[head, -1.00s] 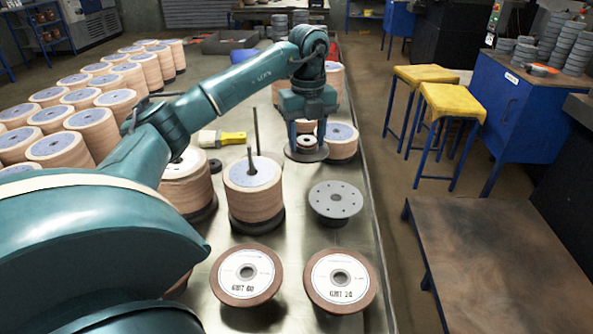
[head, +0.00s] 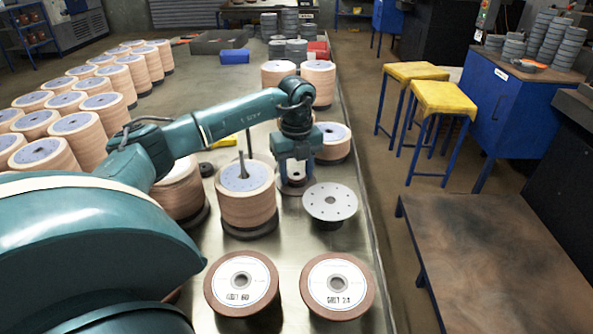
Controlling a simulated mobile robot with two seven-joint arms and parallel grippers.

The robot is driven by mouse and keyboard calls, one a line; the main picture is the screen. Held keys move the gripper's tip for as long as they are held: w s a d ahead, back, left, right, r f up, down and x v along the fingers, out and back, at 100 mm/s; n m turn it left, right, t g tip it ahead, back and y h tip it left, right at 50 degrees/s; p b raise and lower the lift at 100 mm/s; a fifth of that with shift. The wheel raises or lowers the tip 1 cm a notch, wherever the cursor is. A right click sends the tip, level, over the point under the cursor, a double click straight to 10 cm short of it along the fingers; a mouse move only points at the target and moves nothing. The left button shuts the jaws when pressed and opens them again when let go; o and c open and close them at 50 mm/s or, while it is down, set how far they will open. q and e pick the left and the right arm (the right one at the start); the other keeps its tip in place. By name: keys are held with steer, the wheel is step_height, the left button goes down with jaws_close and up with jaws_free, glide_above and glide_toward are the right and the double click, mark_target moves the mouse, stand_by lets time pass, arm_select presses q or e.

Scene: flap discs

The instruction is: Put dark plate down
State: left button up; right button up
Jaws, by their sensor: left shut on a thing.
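My left gripper (head: 294,178) reaches down over the middle of the metal table. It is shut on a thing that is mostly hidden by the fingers. A small dark rim (head: 293,190) shows below the fingers, low over or on the table; I cannot tell whether it touches. A pale grey plate with a ring of holes (head: 345,205) lies just to the front right of the gripper. My right gripper is out of view.
A disc stack with an upright rod (head: 246,208) stands left of the gripper, another stack (head: 333,150) behind right. Two labelled discs (head: 240,305), (head: 338,308) lie at the front. More stacks fill the table's left. Bare table edge (head: 370,210) runs along the right.

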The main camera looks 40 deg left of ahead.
arm_select(q)
steer(key=shift+f, duration=0.1)
steer(key=o, duration=1.3)
step_height(320, 180, up, 12)
steer(key=shift+r, duration=0.15)
